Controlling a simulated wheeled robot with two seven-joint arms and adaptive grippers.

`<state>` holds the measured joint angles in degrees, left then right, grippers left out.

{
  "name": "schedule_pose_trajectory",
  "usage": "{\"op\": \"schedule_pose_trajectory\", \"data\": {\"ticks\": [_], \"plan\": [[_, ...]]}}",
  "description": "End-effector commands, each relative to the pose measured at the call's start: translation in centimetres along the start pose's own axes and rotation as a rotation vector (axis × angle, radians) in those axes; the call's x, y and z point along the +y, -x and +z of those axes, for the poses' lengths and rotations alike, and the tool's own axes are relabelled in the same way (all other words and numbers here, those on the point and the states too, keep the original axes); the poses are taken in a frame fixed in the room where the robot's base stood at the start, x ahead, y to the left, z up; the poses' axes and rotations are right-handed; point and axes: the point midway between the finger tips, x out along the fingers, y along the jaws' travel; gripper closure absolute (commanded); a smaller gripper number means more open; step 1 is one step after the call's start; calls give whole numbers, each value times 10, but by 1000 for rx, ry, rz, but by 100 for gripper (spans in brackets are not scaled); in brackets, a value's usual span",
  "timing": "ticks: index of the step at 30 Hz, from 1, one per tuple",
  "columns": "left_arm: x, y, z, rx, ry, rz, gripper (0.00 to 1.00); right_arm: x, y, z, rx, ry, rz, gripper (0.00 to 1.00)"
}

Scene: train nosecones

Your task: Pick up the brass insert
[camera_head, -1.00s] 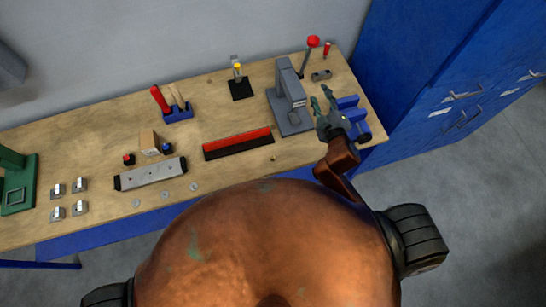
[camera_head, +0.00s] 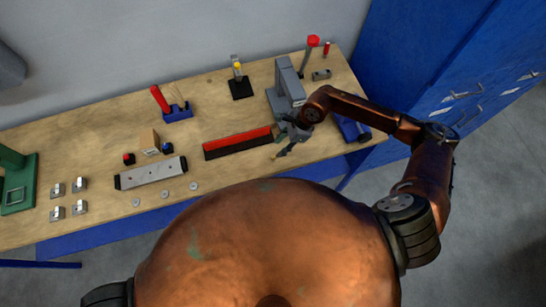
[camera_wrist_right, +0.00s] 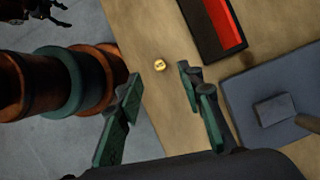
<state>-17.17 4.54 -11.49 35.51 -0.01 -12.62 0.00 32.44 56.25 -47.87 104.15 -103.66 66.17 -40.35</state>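The brass insert (camera_wrist_right: 160,65) is a small round golden piece lying on the bare wood of the workbench, seen in the right wrist view. My right gripper (camera_wrist_right: 159,80) is open and empty, with its green-faced fingers spread on either side of the insert's line and the insert just beyond the fingertips. In the head view my right gripper (camera_head: 281,146) is over the front part of the bench, right of the red and black tray, and the insert cannot be made out clearly beside it. My left gripper is not in view.
The red and black tray (camera_head: 240,148) lies close to the gripper. The grey press (camera_head: 286,88) stands behind it, and its base plate (camera_wrist_right: 258,85) shows in the wrist view. The bench's front edge is near. A grey metal bar (camera_head: 150,173) lies further left.

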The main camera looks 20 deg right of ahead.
Motion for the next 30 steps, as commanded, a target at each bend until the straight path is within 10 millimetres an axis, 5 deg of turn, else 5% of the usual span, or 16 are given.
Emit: {"op": "schedule_pose_trajectory", "data": {"ticks": [18, 30], "plan": [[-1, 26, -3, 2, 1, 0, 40, 3, -70, -6, 18, 4, 3, 65], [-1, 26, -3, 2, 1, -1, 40, 3, -77, -8, 19, 5, 1, 72]]}}
